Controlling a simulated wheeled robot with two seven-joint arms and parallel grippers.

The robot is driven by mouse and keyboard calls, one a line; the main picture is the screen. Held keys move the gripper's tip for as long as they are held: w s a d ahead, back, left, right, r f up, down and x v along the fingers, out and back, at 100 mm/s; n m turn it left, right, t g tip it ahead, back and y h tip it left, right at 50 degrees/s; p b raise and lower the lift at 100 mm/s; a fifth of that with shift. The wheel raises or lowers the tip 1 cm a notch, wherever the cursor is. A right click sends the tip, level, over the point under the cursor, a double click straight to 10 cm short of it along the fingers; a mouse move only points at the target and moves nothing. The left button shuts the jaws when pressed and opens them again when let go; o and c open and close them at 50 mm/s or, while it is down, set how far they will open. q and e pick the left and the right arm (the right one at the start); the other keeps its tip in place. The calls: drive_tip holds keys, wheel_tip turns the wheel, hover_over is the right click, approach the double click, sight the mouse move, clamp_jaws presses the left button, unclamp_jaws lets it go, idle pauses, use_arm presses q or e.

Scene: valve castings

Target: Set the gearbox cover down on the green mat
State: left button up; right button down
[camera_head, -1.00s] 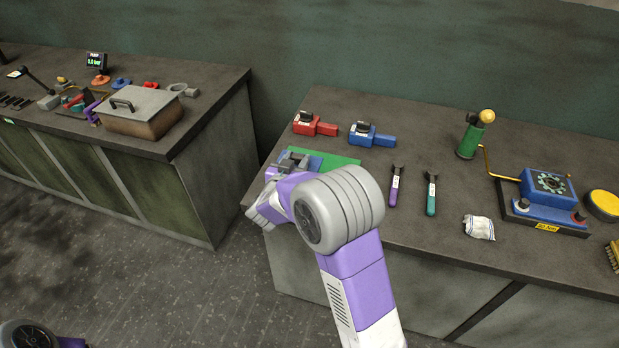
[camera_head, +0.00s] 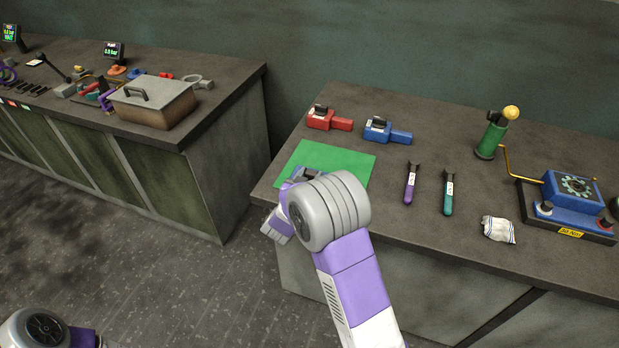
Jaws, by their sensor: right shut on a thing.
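The green mat (camera_head: 335,157) lies flat near the left end of the right-hand bench, and its front part is covered by my right arm. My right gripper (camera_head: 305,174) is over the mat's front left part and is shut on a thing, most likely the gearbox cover. My own wrist and forearm hide nearly all of what it holds, so I cannot tell whether it touches the mat. My left gripper is out of view; only a part of my left arm shows at the bottom left.
A red tool (camera_head: 329,119) and a blue tool (camera_head: 387,131) lie behind the mat. A purple-handled tool (camera_head: 410,185), a teal-handled tool (camera_head: 448,193) and a folded cloth (camera_head: 498,230) lie to its right. A gap separates the benches. The mat's back part is clear.

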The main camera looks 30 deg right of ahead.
drive_tip(key=shift+f, duration=0.1)
drive_tip(key=c, duration=0.6)
unclamp_jaws()
drive_tip(key=shift+s+a+r, duration=0.2)
drive_tip(key=shift+a, duration=0.1)
drive_tip(key=p+v, duration=0.3)
drive_tip(key=v, duration=0.8)
drive_tip(key=shift+s+a+f, duration=0.1)
drive_tip(key=shift+s, duration=0.05)
